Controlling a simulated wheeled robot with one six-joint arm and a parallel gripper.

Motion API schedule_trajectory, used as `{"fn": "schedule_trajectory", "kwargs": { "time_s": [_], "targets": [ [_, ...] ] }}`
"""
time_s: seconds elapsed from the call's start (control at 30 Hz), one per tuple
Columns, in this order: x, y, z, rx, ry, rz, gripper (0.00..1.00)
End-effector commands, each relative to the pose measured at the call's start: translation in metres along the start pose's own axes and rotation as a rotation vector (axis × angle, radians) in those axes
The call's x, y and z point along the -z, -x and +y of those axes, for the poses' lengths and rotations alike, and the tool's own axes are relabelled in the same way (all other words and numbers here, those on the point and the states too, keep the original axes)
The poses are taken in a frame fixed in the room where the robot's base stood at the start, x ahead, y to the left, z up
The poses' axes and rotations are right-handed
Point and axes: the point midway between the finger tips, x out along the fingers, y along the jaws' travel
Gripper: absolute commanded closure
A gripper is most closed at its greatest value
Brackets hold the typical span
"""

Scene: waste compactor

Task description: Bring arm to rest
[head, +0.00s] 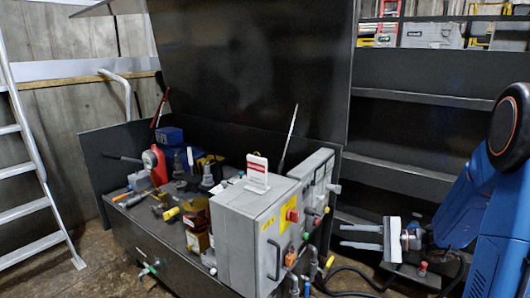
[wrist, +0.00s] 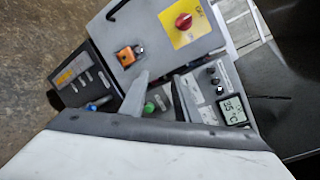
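My gripper (head: 345,236) is at the right in the head view, beside the blue arm and to the right of the grey control box. Its two fingers point left and stand apart, with nothing visible between them. I cannot tell whether the gripper touches anything.
The grey control box (head: 240,236) has a red knob (wrist: 183,21) and an orange button (wrist: 128,55). A smaller panel (head: 317,180) with a display stands beside it. Dark shelves (head: 400,135) are behind the arm. A ladder (head: 32,150) leans at the left.

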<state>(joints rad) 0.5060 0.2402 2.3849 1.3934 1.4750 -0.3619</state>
Motion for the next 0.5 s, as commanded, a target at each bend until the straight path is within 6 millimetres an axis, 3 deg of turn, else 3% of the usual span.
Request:
{"fn": "schedule_trajectory", "kwargs": {
  "time_s": [0.03, 0.2, 0.5],
  "targets": [
    [-0.018, -0.006, 0.005, -0.056, 0.030, -0.007, 0.71],
    [-0.065, -0.017, 0.032, -0.243, 0.115, -0.016, 0.71],
    [-0.130, -0.013, 0.080, -0.550, 0.295, 0.015, 0.71]
  ]
}}
